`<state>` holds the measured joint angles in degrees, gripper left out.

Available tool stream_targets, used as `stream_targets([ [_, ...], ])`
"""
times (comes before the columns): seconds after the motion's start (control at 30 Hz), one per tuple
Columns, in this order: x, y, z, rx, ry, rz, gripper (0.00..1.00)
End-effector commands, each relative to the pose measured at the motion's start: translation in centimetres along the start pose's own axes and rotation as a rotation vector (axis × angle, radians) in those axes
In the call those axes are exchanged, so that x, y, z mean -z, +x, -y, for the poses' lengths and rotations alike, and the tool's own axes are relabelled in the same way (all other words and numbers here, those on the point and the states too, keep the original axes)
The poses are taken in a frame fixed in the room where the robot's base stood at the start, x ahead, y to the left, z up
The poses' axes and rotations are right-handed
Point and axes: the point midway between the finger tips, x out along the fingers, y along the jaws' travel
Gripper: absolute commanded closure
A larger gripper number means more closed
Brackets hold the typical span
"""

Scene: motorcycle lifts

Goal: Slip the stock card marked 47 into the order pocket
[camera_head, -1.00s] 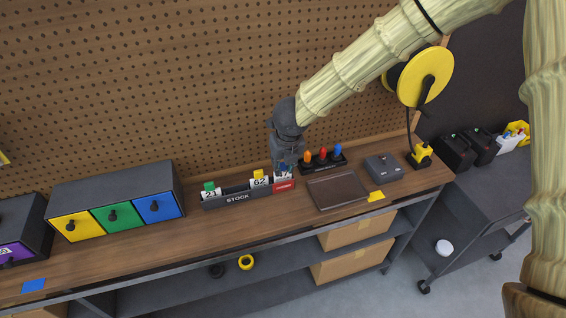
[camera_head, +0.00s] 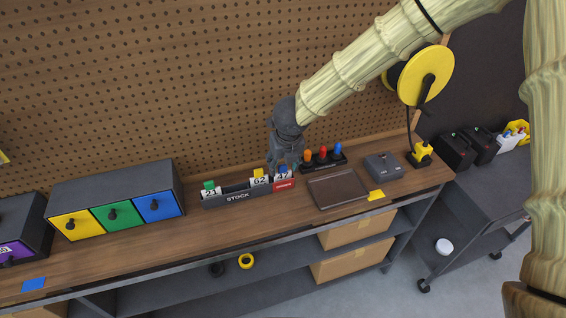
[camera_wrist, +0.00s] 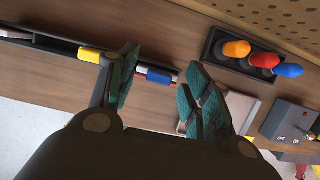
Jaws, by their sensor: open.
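The card marked 47 (camera_head: 283,176), with a blue tab, stands behind the red label of the order pocket (camera_head: 284,185) at the right end of the stock rack (camera_head: 238,197). Its blue tab (camera_wrist: 158,77) shows in the wrist view between my fingers. My gripper (camera_head: 285,164) is open just above the card, one finger on each side of the tab, with gaps visible in the wrist view (camera_wrist: 160,85). The card's lower part is hidden by the pocket front. A card marked 62 (camera_head: 260,180) with a yellow tab and a card marked 21 (camera_head: 211,192) with a green tab stand in the rack.
A row of orange, red and blue knobs (camera_head: 323,158) stands right of my gripper. A brown tray (camera_head: 338,188) and a grey box (camera_head: 383,166) lie further right. A drawer unit (camera_head: 118,205) stands left of the rack. The pegboard rises close behind.

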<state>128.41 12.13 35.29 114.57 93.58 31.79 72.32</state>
Motion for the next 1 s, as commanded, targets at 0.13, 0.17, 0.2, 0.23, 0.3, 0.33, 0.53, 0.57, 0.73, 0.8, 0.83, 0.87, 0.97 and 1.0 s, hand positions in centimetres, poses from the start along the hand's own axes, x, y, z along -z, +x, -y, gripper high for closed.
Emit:
stream_targets([
  [0.13,-0.1,-0.8,0.0,-0.001,0.001,0.001,0.51],
  [0.17,-0.1,-1.1,0.0,-0.001,0.001,0.002,0.51],
  [0.2,-0.1,-1.7,0.0,0.0,0.001,0.002,0.51],
  [0.23,-0.1,-2.1,0.1,0.0,0.001,0.003,0.51],
  [0.3,-0.1,-3.3,0.1,-0.001,0.002,0.002,0.51],
  [0.33,-0.1,-3.9,0.1,-0.001,0.002,0.003,0.51],
  [0.53,-0.1,-7.6,0.1,-0.001,0.002,0.002,0.51],
  [0.57,-0.1,-8.1,0.0,-0.001,0.002,0.002,0.51],
  [0.73,-0.1,-10.4,0.1,-0.001,0.002,0.002,0.51],
  [0.8,-0.1,-11.1,0.0,-0.001,0.001,0.002,0.51],
  [0.83,-0.1,-11.3,0.0,-0.001,0.0,0.001,0.51],
  [0.87,0.0,-11.5,0.0,-0.001,0.0,0.001,0.51],
  [0.97,0.0,-11.9,0.0,0.0,0.0,0.0,0.51],
  [1.0,0.0,-12.0,0.0,0.0,0.0,0.0,0.51],
])
